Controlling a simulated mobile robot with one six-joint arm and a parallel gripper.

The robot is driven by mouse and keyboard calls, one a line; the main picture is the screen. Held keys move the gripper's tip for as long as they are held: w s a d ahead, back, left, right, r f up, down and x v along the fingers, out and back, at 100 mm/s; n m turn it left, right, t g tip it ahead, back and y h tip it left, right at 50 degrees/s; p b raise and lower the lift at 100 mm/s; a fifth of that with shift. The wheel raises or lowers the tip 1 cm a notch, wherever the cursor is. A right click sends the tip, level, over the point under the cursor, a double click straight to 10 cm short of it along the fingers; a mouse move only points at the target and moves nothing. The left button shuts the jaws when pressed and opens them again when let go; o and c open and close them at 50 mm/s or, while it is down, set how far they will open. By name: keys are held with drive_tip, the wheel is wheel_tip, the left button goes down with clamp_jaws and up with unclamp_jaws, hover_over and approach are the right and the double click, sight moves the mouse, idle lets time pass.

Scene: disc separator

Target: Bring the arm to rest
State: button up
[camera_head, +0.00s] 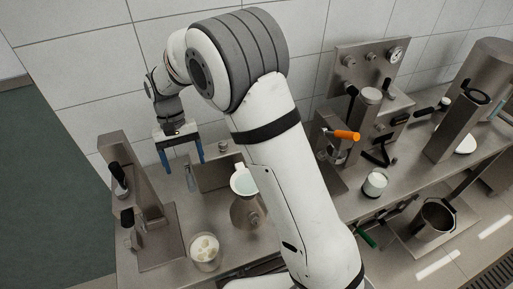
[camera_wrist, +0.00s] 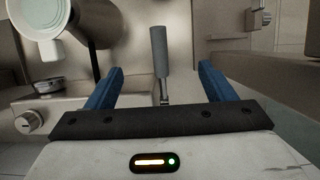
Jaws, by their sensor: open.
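My gripper (camera_head: 181,158) is open, with its two blue fingers apart and pointing down above the left part of the steel counter. In the wrist view my gripper (camera_wrist: 160,85) has nothing between its fingers. A grey-handled tool (camera_wrist: 160,52) shows beyond the fingers, between them in the picture; in the head view it (camera_head: 190,178) appears just below and between the fingertips. I cannot tell its exact distance. My white arm reaches up and over to the left across the middle of the head view.
A steel machine with levers (camera_head: 140,190) stands left of my gripper. A white-topped funnel vessel (camera_head: 243,182) and a container of white pieces (camera_head: 205,250) stand to the right. An orange-handled tool (camera_head: 345,135) and a steel pot (camera_head: 432,220) are farther right. The tiled wall (camera_head: 85,60) is behind.

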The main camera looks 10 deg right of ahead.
drive_tip(key=s+d+r+m+t+y+b, duration=0.15)
drive_tip(key=d+r, duration=0.25)
drive_tip(key=d, duration=0.4)
drive_tip(key=s+d+r+t+b, duration=0.2)
drive_tip(key=s+d+r, duration=0.1)
drive_tip(key=d, duration=0.5)
drive_tip(key=s+d+f+m+t+b, duration=0.1)
drive_tip(key=s+d+t+b, duration=0.2)
drive_tip(key=s+d, duration=0.8)
drive_tip(key=shift+s+d+f+t+h+b, duration=0.2)
drive_tip(key=shift+s+t+h+b, duration=0.2)
drive_tip(key=shift+s, duration=0.35)
drive_tip(key=shift+c, duration=0.5)
